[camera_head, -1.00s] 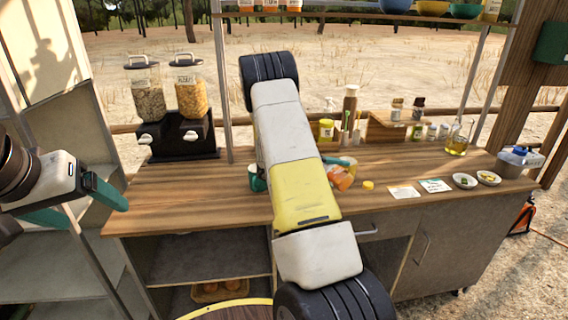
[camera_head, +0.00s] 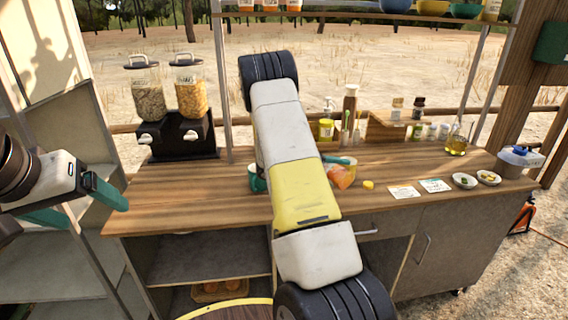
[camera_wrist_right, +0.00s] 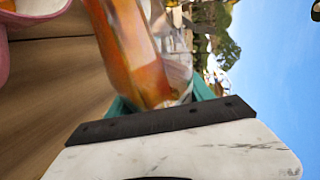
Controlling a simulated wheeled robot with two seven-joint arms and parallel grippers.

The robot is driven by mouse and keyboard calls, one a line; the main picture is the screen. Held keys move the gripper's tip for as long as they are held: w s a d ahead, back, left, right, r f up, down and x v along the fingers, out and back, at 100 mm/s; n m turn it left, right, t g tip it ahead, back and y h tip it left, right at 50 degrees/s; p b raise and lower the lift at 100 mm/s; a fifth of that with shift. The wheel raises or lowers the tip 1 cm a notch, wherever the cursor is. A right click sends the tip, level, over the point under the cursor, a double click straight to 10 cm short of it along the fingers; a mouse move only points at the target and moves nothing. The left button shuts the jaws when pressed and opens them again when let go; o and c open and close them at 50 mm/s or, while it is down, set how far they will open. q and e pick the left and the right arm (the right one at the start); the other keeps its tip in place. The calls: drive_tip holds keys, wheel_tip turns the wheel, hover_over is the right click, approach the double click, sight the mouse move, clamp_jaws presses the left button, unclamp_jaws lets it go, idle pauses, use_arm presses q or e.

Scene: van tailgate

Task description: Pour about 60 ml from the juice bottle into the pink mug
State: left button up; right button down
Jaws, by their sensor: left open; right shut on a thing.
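My right gripper (camera_wrist_right: 165,104) is shut on the juice bottle (camera_wrist_right: 133,52), which holds orange liquid. The pink mug (camera_wrist_right: 42,8) shows only as a cut-off pink edge at the top left of the right wrist view, near the bottle's upper end. My left gripper (camera_head: 84,207) is open and empty, left of the counter.
A yellow cap (camera_head: 368,185) lies on the wooden counter (camera_head: 190,195), right of the bottle. Two cards and two small dishes (camera_head: 465,180) lie farther right. Cereal dispensers (camera_head: 170,105) stand at the back left. The counter's left front is clear.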

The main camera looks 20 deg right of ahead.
drive_tip(key=shift+d, duration=0.1)
idle(0.7)
drive_tip(key=f, duration=0.1)
drive_tip(key=f+m+t, duration=0.1)
drive_tip(key=f+m+y, duration=0.1)
drive_tip(key=f, duration=0.1)
drive_tip(key=shift+s, duration=0.25)
drive_tip(key=shift+w+f+m+t+y, duration=0.15)
drive_tip(key=shift+w+m+t+y, duration=0.15)
drive_tip(key=shift+m+t, duration=0.35)
drive_tip(key=shift+w+f+m+t, duration=0.35)
drive_tip(key=shift+w+f+m, duration=0.15)
drive_tip(key=shift+m, duration=0.15)
drive_tip(key=shift+w+a+r+m+t+y, duration=0.2)
drive_tip(key=shift+w+m+t+y, duration=0.05)
drive_tip(key=shift+w+m+t, duration=0.2)
drive_tip(key=shift+w+a+r+m+t+y, duration=0.15)
drive_tip(key=shift+w+m+t+y, duration=0.1)
drive_tip(key=shift+w+m+t, duration=0.15)
drive_tip(key=m+t, duration=0.2)
drive_tip(key=m, duration=0.1)
drive_tip(key=shift+w+a+r+b, duration=0.1)
drive_tip(key=shift+w+b, duration=0.2)
drive_tip(key=shift+w+a+m+t+y, duration=0.15)
drive_tip(key=shift+w+m+t+y, duration=0.25)
drive_tip(key=shift+m+t, duration=0.6)
